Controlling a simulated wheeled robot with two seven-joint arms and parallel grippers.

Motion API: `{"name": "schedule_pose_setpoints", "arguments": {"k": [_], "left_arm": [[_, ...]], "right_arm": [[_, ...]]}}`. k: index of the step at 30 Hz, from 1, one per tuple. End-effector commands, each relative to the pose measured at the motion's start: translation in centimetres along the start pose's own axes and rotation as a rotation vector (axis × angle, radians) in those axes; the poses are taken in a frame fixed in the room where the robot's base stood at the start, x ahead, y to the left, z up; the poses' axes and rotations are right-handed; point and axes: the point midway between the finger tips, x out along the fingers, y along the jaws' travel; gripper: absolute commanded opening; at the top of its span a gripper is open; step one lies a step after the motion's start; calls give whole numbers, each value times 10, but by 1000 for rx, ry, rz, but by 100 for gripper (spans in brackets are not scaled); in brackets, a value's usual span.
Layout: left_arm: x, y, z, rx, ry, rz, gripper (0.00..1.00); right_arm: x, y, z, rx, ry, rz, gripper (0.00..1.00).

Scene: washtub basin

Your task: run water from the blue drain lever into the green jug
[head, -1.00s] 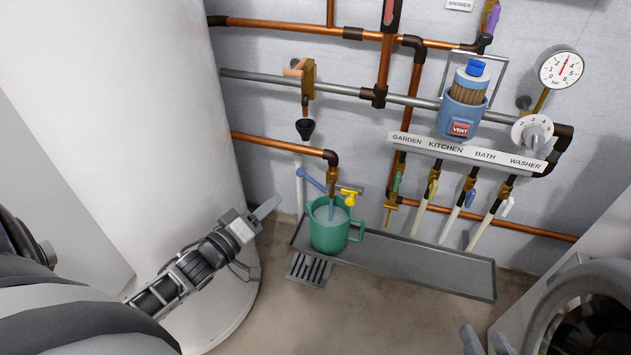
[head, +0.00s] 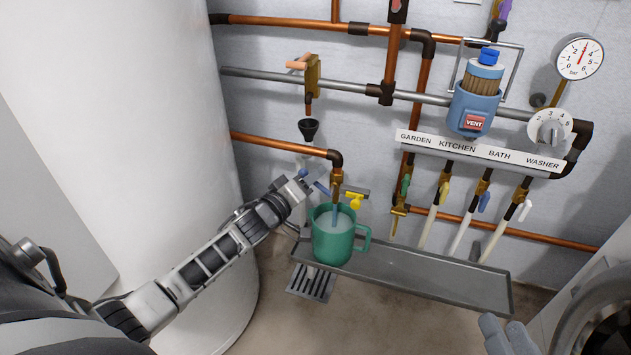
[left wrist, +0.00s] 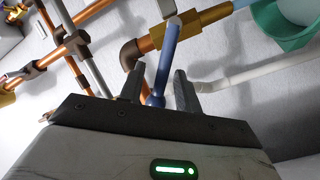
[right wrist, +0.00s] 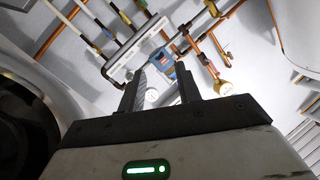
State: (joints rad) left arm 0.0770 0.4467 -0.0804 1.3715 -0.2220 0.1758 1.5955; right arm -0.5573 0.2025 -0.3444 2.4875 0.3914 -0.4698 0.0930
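The green jug (head: 334,245) stands upright on the grey tray under the brass drain tap (head: 337,180). A bluish stream (head: 335,214) runs from the tap into the jug, and liquid shows inside. The blue drain lever (head: 322,189) sticks out left of the tap; in the left wrist view the blue lever (left wrist: 165,60) rises between the fingers. My left gripper (left wrist: 157,86) is open around the lever, with gaps at the fingers. The jug also shows at the top right of the left wrist view (left wrist: 285,30). My right gripper (right wrist: 165,80) is open and empty, far from the jug.
The long grey tray (head: 440,278) runs right along the wall, with a floor grate (head: 311,282) in front. Yellow tap handle (head: 355,201) sits just right of the drain tap. Copper pipes and labelled valves line the wall. A large white tank (head: 170,120) stands at left.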

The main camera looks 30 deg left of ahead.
Motion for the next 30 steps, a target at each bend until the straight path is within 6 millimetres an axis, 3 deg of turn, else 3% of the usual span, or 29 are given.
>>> {"name": "schedule_pose_setpoints", "arguments": {"k": [5, 14, 18, 30], "left_arm": [[14, -1, 0, 0, 0, 0, 33], [16, 0, 0, 0, 0, -1, 33], [16, 0, 0, 0, 0, -1, 0], [24, 4, 10, -46, -9, 25, 0]], "right_arm": [[0, -1, 0, 25, 15, -15, 34], [-1, -5, -6, 29, 28, -24, 34], [-1, -4, -5, 27, 27, -23, 34], [0, -3, -1, 36, 23, -25, 34]]}}
